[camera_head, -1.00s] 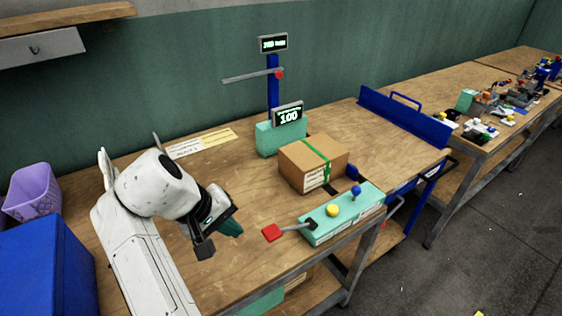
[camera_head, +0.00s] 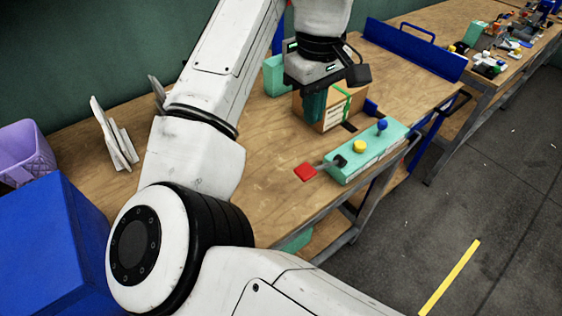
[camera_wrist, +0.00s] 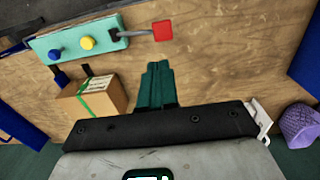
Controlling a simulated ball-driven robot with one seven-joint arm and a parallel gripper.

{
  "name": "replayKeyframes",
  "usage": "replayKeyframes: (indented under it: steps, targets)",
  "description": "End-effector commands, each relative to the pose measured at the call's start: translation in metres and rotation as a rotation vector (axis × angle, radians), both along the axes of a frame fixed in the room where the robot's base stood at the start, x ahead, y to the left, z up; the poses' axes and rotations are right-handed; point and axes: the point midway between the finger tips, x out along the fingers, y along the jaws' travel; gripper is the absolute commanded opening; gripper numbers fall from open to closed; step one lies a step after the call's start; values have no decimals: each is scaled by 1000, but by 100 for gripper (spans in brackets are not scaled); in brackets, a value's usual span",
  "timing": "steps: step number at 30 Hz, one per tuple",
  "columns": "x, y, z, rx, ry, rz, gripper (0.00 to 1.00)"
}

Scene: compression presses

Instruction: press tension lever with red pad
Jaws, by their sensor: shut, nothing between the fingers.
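The lever with the red pad (camera_head: 305,172) sticks out from the left end of a teal control box (camera_head: 368,158) near the table's front edge. The pad also shows in the wrist view (camera_wrist: 162,30), at the end of a short grey rod. My gripper (camera_head: 314,108) points down above the table, behind the pad and just left of the cardboard box. In the wrist view its teal fingers (camera_wrist: 158,72) are together and empty, apart from the pad, which lies beyond their tips.
A cardboard box (camera_head: 330,112) with a green strap stands behind the control box. Yellow (camera_head: 359,146) and blue (camera_head: 382,124) knobs sit on the control box. A blue bin (camera_head: 45,245) and purple basket (camera_head: 24,152) are at left. The wood around the pad is clear.

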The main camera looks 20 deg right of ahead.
Motion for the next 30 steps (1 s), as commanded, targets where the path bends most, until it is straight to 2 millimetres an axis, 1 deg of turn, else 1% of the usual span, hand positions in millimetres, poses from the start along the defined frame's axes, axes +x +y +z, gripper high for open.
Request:
replayKeyframes:
  steps: [4, 13, 17, 20, 30]
  targets:
    - [-5, -5, -2, 20, 11, -2, 0]
    - [-5, -5, -3, 19, 10, -1, 0]
    - [-5, -5, -11, 16, 12, -2, 0]
    - [-6, -5, -24, 16, 13, -2, 0]
    - [-6, -4, -89, 16, 13, -1, 0]
